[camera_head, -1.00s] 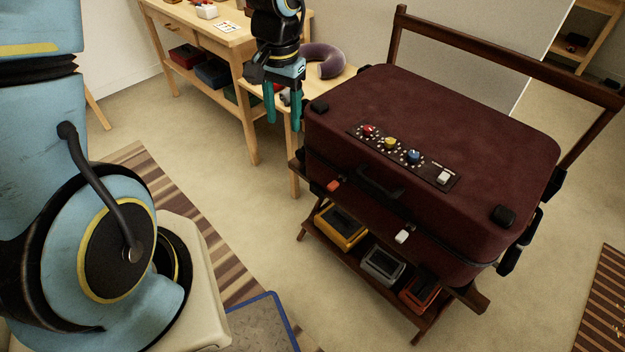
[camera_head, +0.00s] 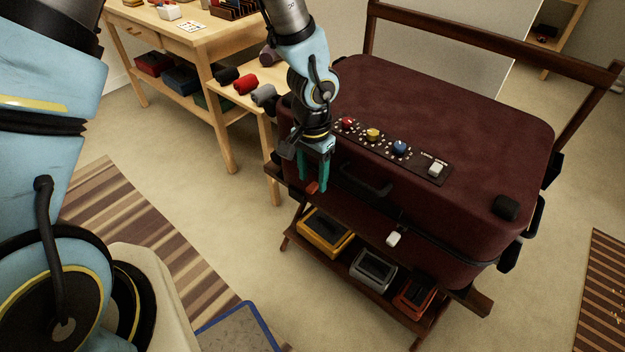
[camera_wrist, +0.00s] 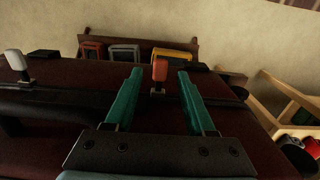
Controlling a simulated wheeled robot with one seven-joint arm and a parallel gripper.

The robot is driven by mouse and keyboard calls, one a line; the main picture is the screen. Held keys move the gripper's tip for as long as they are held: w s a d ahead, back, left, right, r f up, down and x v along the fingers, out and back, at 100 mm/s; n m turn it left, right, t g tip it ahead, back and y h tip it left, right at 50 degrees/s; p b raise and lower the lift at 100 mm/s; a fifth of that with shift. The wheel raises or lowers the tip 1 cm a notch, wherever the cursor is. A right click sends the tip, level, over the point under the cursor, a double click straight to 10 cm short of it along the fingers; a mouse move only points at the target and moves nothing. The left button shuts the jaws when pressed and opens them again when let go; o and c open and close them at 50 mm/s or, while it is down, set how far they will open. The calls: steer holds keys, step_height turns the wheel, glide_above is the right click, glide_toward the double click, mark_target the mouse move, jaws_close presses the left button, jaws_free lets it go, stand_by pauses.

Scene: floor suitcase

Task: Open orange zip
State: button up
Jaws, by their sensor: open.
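The dark red suitcase (camera_head: 440,120) lies shut on a wooden rack. Its orange zip pull (camera_head: 312,187) is on the front side near the left corner, and a white zip pull (camera_head: 393,239) is farther right. My gripper (camera_head: 313,178) is at the suitcase's front left with its teal fingers pointing down at the orange pull. In the wrist view the orange pull (camera_wrist: 160,70) stands between the two open fingers (camera_wrist: 157,85), with a gap on each side. The white pull (camera_wrist: 20,64) shows at the left there.
A panel with red, yellow and blue knobs and a white switch (camera_head: 436,169) is on the suitcase top. A handle (camera_head: 366,182) is on the front. Bins (camera_head: 326,233) sit on the rack's lower shelf. A wooden bench (camera_head: 255,84) with rolled items is close behind the arm.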

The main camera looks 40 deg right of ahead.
steer(key=shift+f, duration=0.8)
steer(key=shift+c, duration=0.2)
jaws_close()
stand_by(0.7)
